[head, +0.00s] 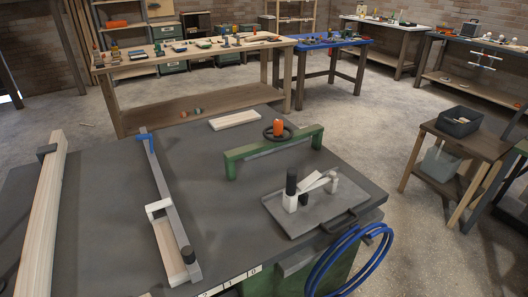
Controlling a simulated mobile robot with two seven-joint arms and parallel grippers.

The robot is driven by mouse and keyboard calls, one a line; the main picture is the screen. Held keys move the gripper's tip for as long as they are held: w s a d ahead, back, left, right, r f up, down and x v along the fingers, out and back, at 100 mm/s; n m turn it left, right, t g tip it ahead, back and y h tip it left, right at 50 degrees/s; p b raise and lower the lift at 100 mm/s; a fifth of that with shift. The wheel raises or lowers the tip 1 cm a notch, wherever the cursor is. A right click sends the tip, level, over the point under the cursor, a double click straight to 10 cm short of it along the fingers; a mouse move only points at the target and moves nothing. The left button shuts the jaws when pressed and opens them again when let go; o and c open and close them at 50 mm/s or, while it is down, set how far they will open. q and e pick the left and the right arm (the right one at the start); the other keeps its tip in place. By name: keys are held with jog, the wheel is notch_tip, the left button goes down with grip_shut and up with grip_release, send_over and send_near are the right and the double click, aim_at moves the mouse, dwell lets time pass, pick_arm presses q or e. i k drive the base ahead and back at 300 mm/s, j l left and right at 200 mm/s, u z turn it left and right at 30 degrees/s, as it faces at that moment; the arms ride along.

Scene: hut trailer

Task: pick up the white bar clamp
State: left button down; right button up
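A long grey bar clamp (167,188) lies on the dark worktable (110,240), left of the middle. It has a blue jaw at its far end, a white U-shaped jaw partway along and a black knob at the near end. A second item, a small white clamp-like thing (318,184) with a black upright handle, rests on a grey tray (290,222) at the table's right. I cannot tell its exact kind.
A long timber (42,215) lies at the table's left. A green frame (232,165), an orange-topped item (278,127) and a pale board (234,120) stand farther back. A blue hose (345,262) hangs at the right edge. The table's middle is mostly clear.

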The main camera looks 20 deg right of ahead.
aim_at(289, 196)
jog(key=u, duration=0.25)
jog(key=l+u, duration=0.7)
jog(key=u, duration=0.2)
jog(key=k+l+u, duration=0.2)
jog(key=l, duration=0.2)
jog(key=k+l+u, duration=0.2)
jog(key=l, duration=0.2)
jog(key=k+l, duration=0.1)
jog(key=l, duration=0.2)
jog(key=k+l, duration=0.1)
jog(key=l, duration=0.2)
jog(key=k+l, duration=0.1)
jog(key=l, duration=0.2)
jog(key=u, duration=0.05)
